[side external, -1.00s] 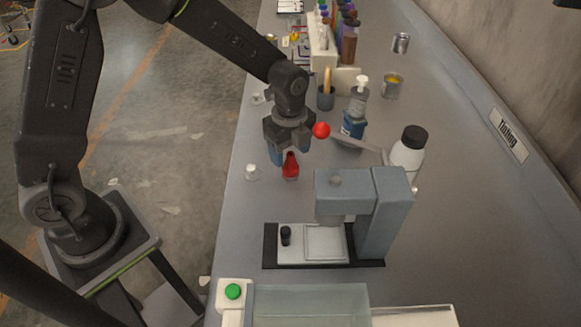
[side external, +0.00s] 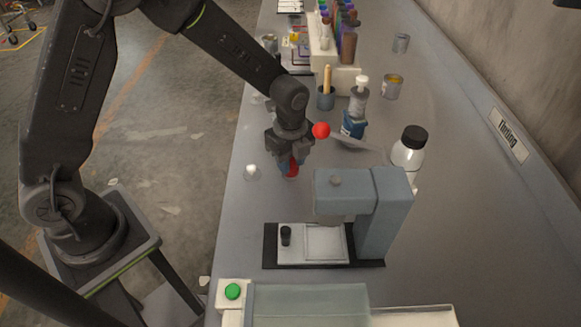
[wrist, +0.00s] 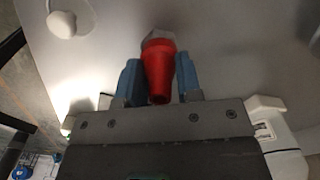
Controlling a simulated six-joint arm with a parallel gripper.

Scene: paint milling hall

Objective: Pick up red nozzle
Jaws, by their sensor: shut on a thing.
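The red nozzle (wrist: 158,70) is a tapered red piece with a grey hexagonal end, between my fingers in the wrist view. It also shows in the side external view (side external: 292,170), partly hidden by my gripper. My gripper (side external: 288,165) points down at the bench with its blue-grey fingers either side of the nozzle. In the wrist view my gripper (wrist: 158,85) is shut on the nozzle. I cannot tell whether the nozzle still touches the bench.
A grey press-like device (side external: 375,215) stands just in front and to the right. A small white knob-like piece (side external: 251,171) lies to the left. A red ball (side external: 321,130), a white bottle with a black cap (side external: 409,150) and a pump bottle (side external: 356,108) stand nearby.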

